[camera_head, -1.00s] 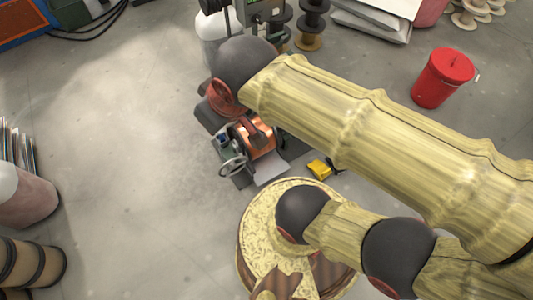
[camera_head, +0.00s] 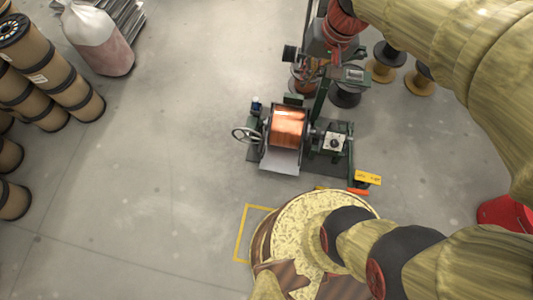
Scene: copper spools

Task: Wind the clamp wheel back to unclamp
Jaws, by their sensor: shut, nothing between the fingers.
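The clamp wheel (camera_head: 244,135) is a grey spoked handwheel on the left end of a green winding machine (camera_head: 334,142). A copper-wound spool (camera_head: 288,127) sits in the machine, just right of the wheel. My arm comes in from the upper right. My gripper (camera_head: 328,58) is near the top of the picture, above and to the right of the wheel and clearly apart from it. It is shut and empty. Its fingertips are small and hard to tell from the dark machine parts behind them.
Brown reels (camera_head: 38,75) and a pinkish sack (camera_head: 98,40) stand at the left. Dark spools (camera_head: 385,60) stand behind the machine. A red bucket (camera_head: 503,213) is at the right edge. The floor left of the wheel is clear.

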